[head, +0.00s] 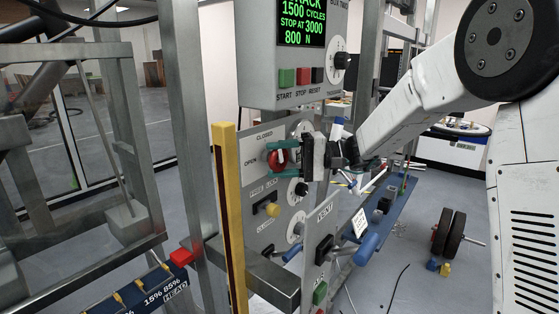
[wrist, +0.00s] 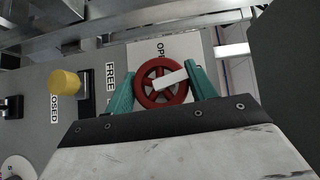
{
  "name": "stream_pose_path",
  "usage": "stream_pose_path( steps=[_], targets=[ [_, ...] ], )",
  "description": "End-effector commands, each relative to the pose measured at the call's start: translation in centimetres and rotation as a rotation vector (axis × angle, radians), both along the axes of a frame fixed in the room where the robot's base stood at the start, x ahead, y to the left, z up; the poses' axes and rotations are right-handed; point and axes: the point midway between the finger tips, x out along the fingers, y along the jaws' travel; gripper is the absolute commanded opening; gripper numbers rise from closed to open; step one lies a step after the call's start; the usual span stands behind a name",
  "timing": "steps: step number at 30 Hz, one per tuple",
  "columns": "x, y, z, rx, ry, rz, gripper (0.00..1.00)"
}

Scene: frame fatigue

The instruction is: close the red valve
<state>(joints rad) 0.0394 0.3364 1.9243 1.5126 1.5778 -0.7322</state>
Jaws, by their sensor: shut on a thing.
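The red valve (head: 271,160) is a small spoked handwheel on a grey panel, beside a white plate (head: 254,145) marked CLOSED above and OPEN at left. The wrist view shows the red wheel (wrist: 145,87) face on, with a white bar from its middle to the upper right. My gripper (head: 280,158) has teal fingers, one on each side of the wheel. In the wrist view my gripper (wrist: 163,86) is shut on the wheel's rim. The CLOSED label of this plate is not readable in the wrist view.
A yellow knob (head: 272,210) and black dials sit lower on the panel. A yellow upright bar (head: 229,215) stands left of it. The control box (head: 297,50) with buttons hangs above. A blue-handled lever (head: 367,248) sticks out below right.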

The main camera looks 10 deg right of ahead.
Motion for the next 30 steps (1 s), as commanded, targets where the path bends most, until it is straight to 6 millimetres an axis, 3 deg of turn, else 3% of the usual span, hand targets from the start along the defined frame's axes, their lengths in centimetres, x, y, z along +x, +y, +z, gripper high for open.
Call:
stream_pose_path(
  steps=[12, 30],
  targets=[
    [0.00, -0.03, -0.08, 0.158, 0.161, -0.001, 0.33],
    [-0.01, -0.02, -0.05, 0.189, 0.194, -0.001, 0.33]
  ],
)
